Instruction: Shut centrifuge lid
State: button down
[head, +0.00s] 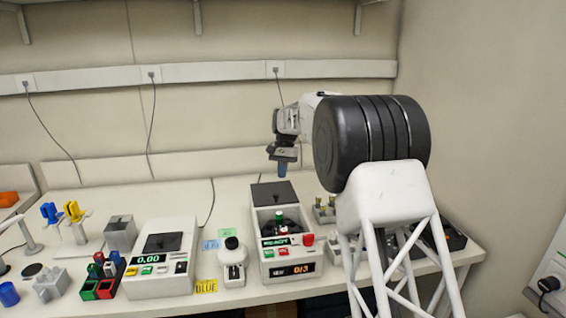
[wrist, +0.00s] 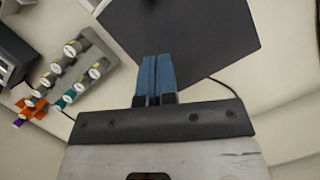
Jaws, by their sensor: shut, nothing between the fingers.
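The centrifuge (head: 287,262) is a white box with red and green buttons and a small display reading 0/3. Its dark lid (head: 274,193) stands raised at the back, and the open chamber shows a green-topped tube (head: 279,217) inside. My gripper (head: 282,170) is above and behind the lid, pointing down. In the wrist view the blue fingertips of my gripper (wrist: 157,75) are together and empty. The dark lid (wrist: 185,30) fills the top middle of that view, just beyond the fingertips; I cannot tell whether they touch it.
A rack of capped tubes (wrist: 75,72) stands left in the wrist view. A wall (head: 480,130) bounds the right side.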

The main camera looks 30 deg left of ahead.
aim_at(278, 200)
jog(key=x, duration=0.3)
jog(key=shift+s+d, duration=0.35)
jog(key=shift+s, duration=0.6)
jog(key=shift+s+d+f, duration=0.15)
jog(key=shift+s+d, duration=0.1)
jog(key=shift+s, duration=0.6)
jog(key=shift+s+d, duration=0.15)
jog(key=s+d, duration=1.2)
